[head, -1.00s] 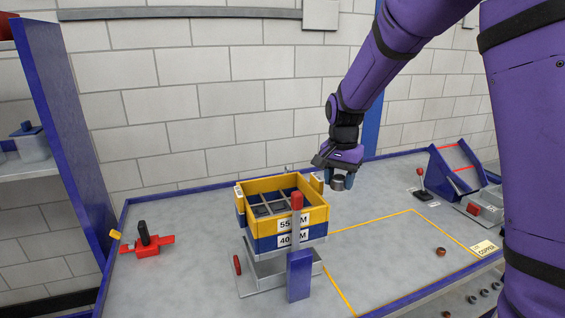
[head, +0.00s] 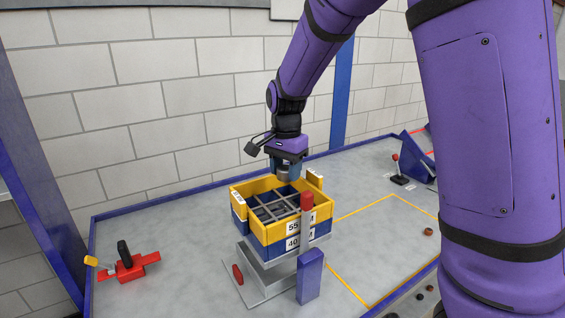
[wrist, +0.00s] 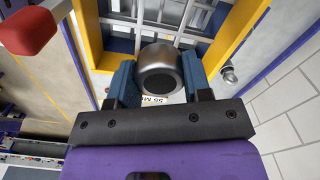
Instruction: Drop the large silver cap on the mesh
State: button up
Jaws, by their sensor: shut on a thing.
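The large silver cap (wrist: 160,72) is a short metal cylinder with a dark round centre. My gripper (wrist: 153,85) is shut on it, with a blue finger on each side. In the head view my gripper (head: 286,170) is at the back right part of the yellow sieve box, and the cap (head: 284,181) shows small under the fingers. The mesh (head: 272,207) is a grey grid inside the yellow frame (head: 262,227); in the wrist view the mesh (wrist: 188,14) lies beyond and below the cap. The cap appears above the mesh, apart from it.
A blue box (head: 268,246) labelled 40 MM sits under the yellow one. A red-tipped post (head: 307,202) stands at its front. A red clamp-like device (head: 129,268) lies at left. A small copper-coloured piece (head: 428,232) lies at right within yellow lines.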

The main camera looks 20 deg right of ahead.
aim_at(287, 167)
jog(key=shift+f, duration=1.95)
jog(key=o, duration=1)
notch_tip(287, 167, up, 11)
jog(key=shift+f, duration=0.1)
